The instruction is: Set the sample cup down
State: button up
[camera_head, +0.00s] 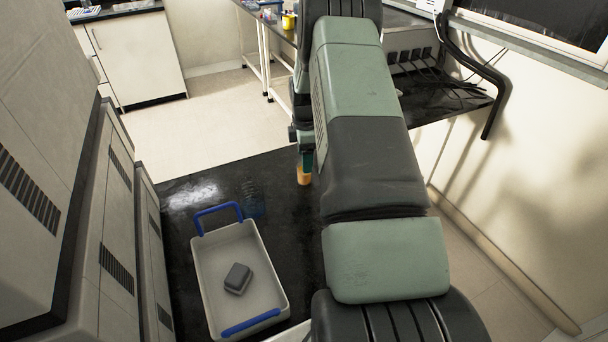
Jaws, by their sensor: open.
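A small orange cup (304,176), which looks like the sample cup, is on the black worktop beside my arm. My gripper (306,159) is directly above and at the cup, largely hidden behind my arm. Its fingers are open; whether they touch the cup cannot be told. The cup looks upright, with its upper part covered by the gripper.
A pale bin (203,283) with blue handles stands on the worktop (290,255), holding a grey block (238,278). A dark bluish see-through item (252,199) is behind it. Cabinets (115,215) line the left. A yellow container (288,21) sits on the far bench.

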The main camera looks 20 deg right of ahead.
notch_tip(320, 180, down, 7)
jog(key=shift+r, duration=0.2)
dwell(0.3)
jog(key=c, duration=1.2)
jog(key=shift+o, duration=0.2)
notch_tip(320, 180, up, 10)
jog(key=s+a+m, duration=0.1)
jog(key=s+a, duration=0.4)
jog(key=s, duration=0.7)
jog(key=s+a, duration=0.5)
jog(key=s, duration=0.7)
jog(key=f, duration=0.2)
jog(key=s+f, duration=0.1)
jog(key=f, duration=0.1)
jog(key=shift+s+f, duration=0.1)
jog(key=shift+f, duration=2.75)
